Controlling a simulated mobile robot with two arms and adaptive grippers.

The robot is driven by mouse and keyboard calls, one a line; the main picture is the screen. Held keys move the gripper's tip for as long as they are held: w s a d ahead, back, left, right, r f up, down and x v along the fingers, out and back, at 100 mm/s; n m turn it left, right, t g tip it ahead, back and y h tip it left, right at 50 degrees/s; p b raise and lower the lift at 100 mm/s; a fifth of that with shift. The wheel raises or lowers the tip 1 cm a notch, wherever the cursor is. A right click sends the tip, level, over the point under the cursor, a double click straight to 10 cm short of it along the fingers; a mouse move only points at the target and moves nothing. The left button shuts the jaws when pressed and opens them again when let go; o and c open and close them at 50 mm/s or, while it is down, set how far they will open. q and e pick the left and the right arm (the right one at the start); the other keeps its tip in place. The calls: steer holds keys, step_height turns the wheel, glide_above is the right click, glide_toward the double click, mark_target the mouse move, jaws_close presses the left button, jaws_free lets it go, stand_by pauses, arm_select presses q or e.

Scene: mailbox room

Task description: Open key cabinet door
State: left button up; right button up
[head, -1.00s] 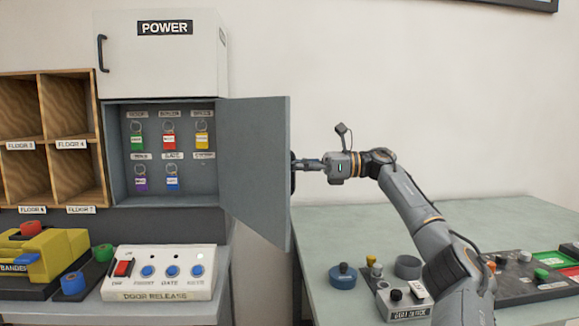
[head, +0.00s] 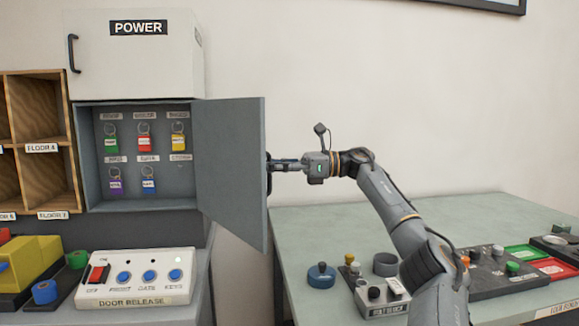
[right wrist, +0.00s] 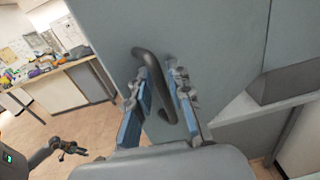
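The grey key cabinet (head: 140,204) stands open under the white POWER box. Its grey door (head: 232,150) is swung wide to the right; the door also shows in the right wrist view (right wrist: 205,50). My right gripper (head: 274,164) is at the door's outer face. In the right wrist view its two fingers (right wrist: 164,88) stand either side of the dark curved door handle (right wrist: 168,108), with visible gaps, so it looks open around the handle. My left gripper (right wrist: 72,149) shows small at the lower left of that view; its finger state is unclear.
Several tagged keys (head: 144,143) hang inside the cabinet. Wooden pigeonholes (head: 44,170) stand to its left. The DOOR RELEASE panel (head: 135,292) sits below it. The right-hand green table (head: 320,225) carries a blue round item (head: 321,276) and control boxes; its back is clear.

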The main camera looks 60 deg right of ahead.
steer(key=v, duration=1.2)
stand_by(0.4)
